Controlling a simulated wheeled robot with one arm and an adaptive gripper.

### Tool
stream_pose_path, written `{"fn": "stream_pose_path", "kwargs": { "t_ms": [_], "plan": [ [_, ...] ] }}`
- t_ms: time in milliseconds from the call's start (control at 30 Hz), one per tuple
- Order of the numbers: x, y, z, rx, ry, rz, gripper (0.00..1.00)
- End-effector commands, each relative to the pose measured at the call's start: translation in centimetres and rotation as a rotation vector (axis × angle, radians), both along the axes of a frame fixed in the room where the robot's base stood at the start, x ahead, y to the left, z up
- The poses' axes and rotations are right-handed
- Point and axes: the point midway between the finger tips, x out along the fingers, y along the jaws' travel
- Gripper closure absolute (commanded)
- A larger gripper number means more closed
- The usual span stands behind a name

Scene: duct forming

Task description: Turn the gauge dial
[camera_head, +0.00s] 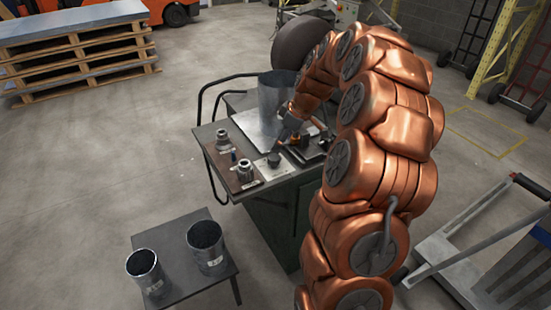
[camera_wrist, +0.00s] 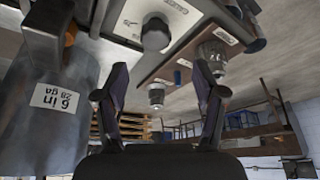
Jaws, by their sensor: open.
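The gauge dial is a dark round knob (camera_head: 274,160) on a pale plate (camera_head: 271,170) on top of the dark workbench. In the wrist view the knob (camera_wrist: 155,32) stands on the labelled plate (camera_wrist: 165,12), which appears upside down.
Metal fittings (camera_head: 244,172) stand on a brown board left of the plate. A sheet-metal cylinder (camera_head: 278,97) stands behind; its "6 in 28 ga" label (camera_wrist: 55,98) shows in the wrist view. Two open cans (camera_head: 207,246) (camera_head: 146,271) stand on a low table.

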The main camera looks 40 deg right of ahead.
Motion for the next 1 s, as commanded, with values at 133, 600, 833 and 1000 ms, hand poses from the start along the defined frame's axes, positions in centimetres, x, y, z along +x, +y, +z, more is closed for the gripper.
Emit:
{"fn": "stream_pose_path", "kwargs": {
  "t_ms": [133,600,833,1000],
  "plan": [
    [0.2,-0.7,-0.6,-0.004,-0.006,0.000,0.30],
    [1.9,0.6,-5.6,-0.001,-0.001,0.003,0.30],
    [2.7,0.9,-7.5,-0.002,-0.004,0.001,0.30],
    [2.7,0.9,-7.5,-0.003,-0.004,0.000,0.30]
  ]
}}
